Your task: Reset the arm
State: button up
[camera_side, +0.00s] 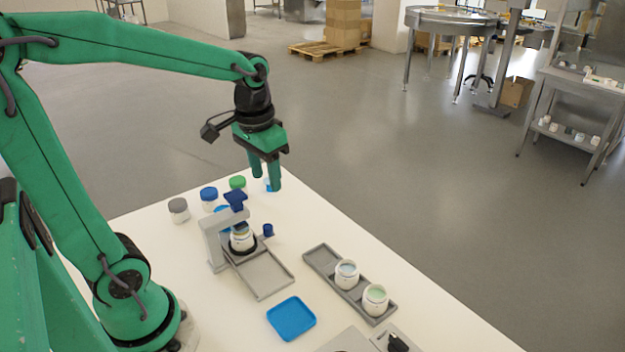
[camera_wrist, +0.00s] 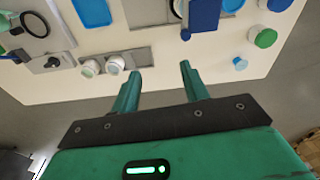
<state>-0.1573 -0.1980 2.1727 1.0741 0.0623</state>
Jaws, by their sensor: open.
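My gripper (camera_side: 265,182) is raised over the far part of the white table, with its fingers pointing down and apart. In the wrist view my gripper (camera_wrist: 157,80) is open, with nothing between the fingers. A jar behind the fingertips is partly hidden in the side view. A grey filling stand with a blue top (camera_side: 236,199) holds a white jar (camera_side: 242,239) under it.
Jars with grey (camera_side: 178,204), blue (camera_side: 209,193) and green (camera_side: 237,182) lids stand at the far left of the table. A blue tray (camera_side: 291,318) lies in front of a grey tray (camera_side: 266,276). Grey fixtures with a dark part (camera_side: 398,343) sit at the near edge. Bare floor lies beyond the table.

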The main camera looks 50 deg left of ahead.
jog(key=s+d+r+m+t, duration=0.1)
jog(key=s+d+r+t, duration=0.1)
jog(key=s+d+t, duration=0.2)
jog(key=shift+s+d+r+t, duration=0.3)
jog(key=shift+s+d+r, duration=0.1)
jog(key=shift+s, duration=1.45)
